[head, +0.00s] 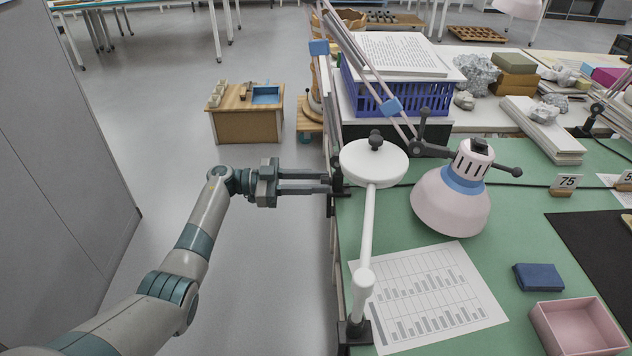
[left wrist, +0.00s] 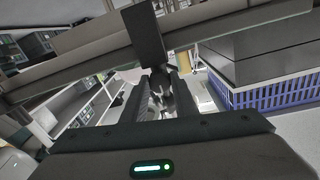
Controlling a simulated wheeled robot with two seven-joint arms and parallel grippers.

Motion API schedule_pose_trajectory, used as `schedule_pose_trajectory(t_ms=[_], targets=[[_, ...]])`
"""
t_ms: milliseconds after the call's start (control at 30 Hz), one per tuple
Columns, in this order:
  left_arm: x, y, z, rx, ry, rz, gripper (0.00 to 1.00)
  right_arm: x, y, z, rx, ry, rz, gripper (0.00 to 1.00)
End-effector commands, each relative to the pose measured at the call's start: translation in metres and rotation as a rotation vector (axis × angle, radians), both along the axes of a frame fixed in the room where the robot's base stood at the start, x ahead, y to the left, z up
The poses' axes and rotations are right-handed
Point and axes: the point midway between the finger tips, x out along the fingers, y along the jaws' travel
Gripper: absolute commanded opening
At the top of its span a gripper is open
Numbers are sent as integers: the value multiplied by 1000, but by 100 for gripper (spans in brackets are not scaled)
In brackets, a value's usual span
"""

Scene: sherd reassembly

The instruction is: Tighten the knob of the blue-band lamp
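The blue-band lamp has a pale pink shade (head: 450,203) with a blue band, tilted over the green table. Its long arm, with blue bands, leans up to the left in the head view. A dark clamp (head: 338,178) grips the table's left edge, partly hidden by the white lamp. My left gripper (head: 328,183) is level beside this edge, its two fingers pointing at the clamp with a gap between them. In the left wrist view a small grey knob (left wrist: 161,97) shows between or just beyond the fingers; contact cannot be told. My right gripper is out of view.
A white round-headed lamp (head: 367,165) stands close right of the gripper, with its own clamp (head: 354,332). A blue crate (head: 402,98) is behind. A chart sheet (head: 432,297), blue box (head: 538,277) and pink tray (head: 575,325) lie on the table.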

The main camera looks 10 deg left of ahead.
Motion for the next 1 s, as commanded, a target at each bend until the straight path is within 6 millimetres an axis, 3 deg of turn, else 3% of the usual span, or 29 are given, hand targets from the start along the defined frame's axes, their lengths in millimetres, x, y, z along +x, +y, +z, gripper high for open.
schedule_pose_trajectory(t_ms=[200, 400, 600, 633, 700, 1000], targets=[[0, 1, -1, 14, -54, 1, 4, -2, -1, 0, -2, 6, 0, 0], [0, 1, -1, 26, -123, 1, 4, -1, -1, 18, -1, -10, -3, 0], [0, 1, 0, 24, -122, 2, 4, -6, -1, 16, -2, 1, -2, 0], [0, 1, 0, 25, -122, 2, 31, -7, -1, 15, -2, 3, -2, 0], [0, 1, 0, 25, -122, 2, 45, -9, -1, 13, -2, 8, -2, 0], [0, 1, 0, 24, -121, 1, 45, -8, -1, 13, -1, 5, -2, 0]])
